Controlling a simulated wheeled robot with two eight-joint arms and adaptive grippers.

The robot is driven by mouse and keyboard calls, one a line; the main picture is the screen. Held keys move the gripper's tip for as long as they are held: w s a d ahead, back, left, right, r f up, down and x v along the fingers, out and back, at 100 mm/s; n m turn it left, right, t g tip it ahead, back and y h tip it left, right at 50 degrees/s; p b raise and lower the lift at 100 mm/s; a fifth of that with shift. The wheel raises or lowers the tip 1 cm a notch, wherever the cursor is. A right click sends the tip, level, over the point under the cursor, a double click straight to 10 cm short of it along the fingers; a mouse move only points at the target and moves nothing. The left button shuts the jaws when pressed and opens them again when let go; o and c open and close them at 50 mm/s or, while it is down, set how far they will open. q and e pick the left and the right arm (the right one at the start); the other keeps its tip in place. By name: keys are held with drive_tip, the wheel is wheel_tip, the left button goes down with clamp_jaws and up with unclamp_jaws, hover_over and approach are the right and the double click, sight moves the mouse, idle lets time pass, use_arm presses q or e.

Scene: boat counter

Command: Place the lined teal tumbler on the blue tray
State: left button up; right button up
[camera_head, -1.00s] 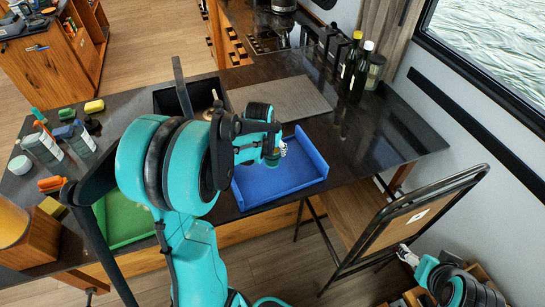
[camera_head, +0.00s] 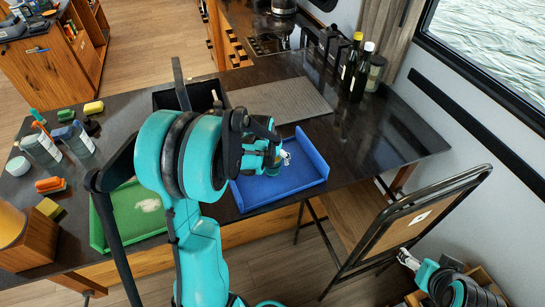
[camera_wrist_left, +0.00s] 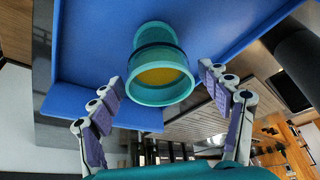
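The lined teal tumbler (camera_wrist_left: 160,65), with a dark band and yellow inside, shows in the left wrist view over the blue tray (camera_wrist_left: 85,50), its mouth towards the camera. My left gripper (camera_wrist_left: 160,76) is open, with one finger on each side of the tumbler and small gaps visible. In the head view my left gripper (camera_head: 281,160) is over the blue tray (camera_head: 305,178), and my arm and hand mostly hide the tumbler. My right gripper (camera_head: 404,257) is low at the right, away from the counter; its fingers are too small to read.
A green tray (camera_head: 130,222) lies left of my left arm. Bottles and sponges stand at the counter's left end. A dark bin (camera_head: 203,93) and grey mat (camera_head: 280,102) are behind the blue tray. Dark bottles (camera_head: 358,70) stand at the back right. A chair (camera_head: 425,215) is in front.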

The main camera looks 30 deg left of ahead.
use_arm(q)
drive_tip(key=shift+r, duration=0.2)
drive_tip(key=a+p+v, duration=0.1)
drive_tip(key=p+v, duration=0.2)
drive_tip(key=v, duration=0.8)
drive_tip(key=s+d+r+m+t, duration=0.1)
drive_tip(key=s+d+r, duration=0.1)
drive_tip(key=s+d, duration=0.5)
drive_tip(key=s+d+r+t, duration=0.1)
drive_tip(key=s+d+r, duration=0.2)
drive_tip(key=s+d, duration=0.5)
drive_tip(key=shift+s+d+m+t+h, duration=0.25)
drive_tip(key=shift+m+t+h, duration=0.05)
drive_tip(key=shift+m+t, duration=0.1)
drive_tip(key=shift+w, duration=0.1)
wheel_tip(320, 180, down, 12)
drive_tip(key=b, duration=1.2)
drive_tip(key=shift+f, duration=0.2)
